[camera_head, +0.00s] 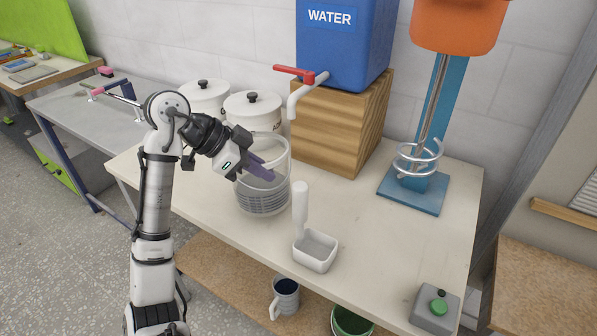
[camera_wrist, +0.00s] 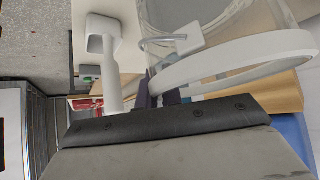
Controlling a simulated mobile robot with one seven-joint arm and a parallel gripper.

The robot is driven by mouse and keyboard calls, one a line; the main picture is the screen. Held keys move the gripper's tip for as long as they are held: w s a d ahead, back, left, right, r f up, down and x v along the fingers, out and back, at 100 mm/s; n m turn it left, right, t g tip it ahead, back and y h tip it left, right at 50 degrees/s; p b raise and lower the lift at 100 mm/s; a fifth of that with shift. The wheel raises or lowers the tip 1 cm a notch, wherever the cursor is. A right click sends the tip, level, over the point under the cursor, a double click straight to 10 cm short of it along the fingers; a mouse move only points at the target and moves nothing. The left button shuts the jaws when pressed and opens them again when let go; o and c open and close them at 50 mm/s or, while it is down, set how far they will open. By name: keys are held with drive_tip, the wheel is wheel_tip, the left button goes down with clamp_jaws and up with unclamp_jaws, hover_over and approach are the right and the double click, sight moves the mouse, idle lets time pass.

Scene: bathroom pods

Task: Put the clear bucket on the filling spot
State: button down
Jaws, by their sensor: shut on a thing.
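The clear bucket (camera_head: 263,202), with a ribbed grey lower part and a white handle, is upright at the left-middle of the white table. Its pale handle (camera_wrist: 240,55) arcs across the right of the wrist view. My gripper (camera_head: 262,172) reaches in from the left, its purple-grey fingers shut on the bucket's handle; the fingertips are partly hidden in the wrist view (camera_wrist: 165,98). I cannot tell whether the bucket touches the table. The water tank's white spout (camera_head: 294,103) hangs above and right of the bucket. No marked filling spot is visible.
A blue water tank (camera_head: 345,45) stands on a wooden block (camera_head: 345,130). A white scoop (camera_head: 316,250) is right of the bucket. White lidded pots (camera_head: 253,110) stand behind. A blue-based mixer (camera_head: 415,190) and a green-button box (camera_head: 436,308) are right. Table centre-right is clear.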

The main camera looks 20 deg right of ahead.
drive_tip(key=s+d+f+p, duration=0.1)
drive_tip(key=d+f+p, duration=0.1)
drive_tip(key=d, duration=0.5)
drive_tip(key=shift+d+f+p, duration=0.2)
drive_tip(key=shift+f+p, duration=0.1)
drive_tip(key=shift+f, duration=0.35)
drive_tip(key=c, duration=1.6)
unclamp_jaws()
drive_tip(key=shift+f, duration=0.15)
drive_tip(key=shift+o, duration=0.3)
drive_tip(key=b+v, duration=0.2)
drive_tip(key=v, duration=1)
drive_tip(key=shift+w, duration=0.1)
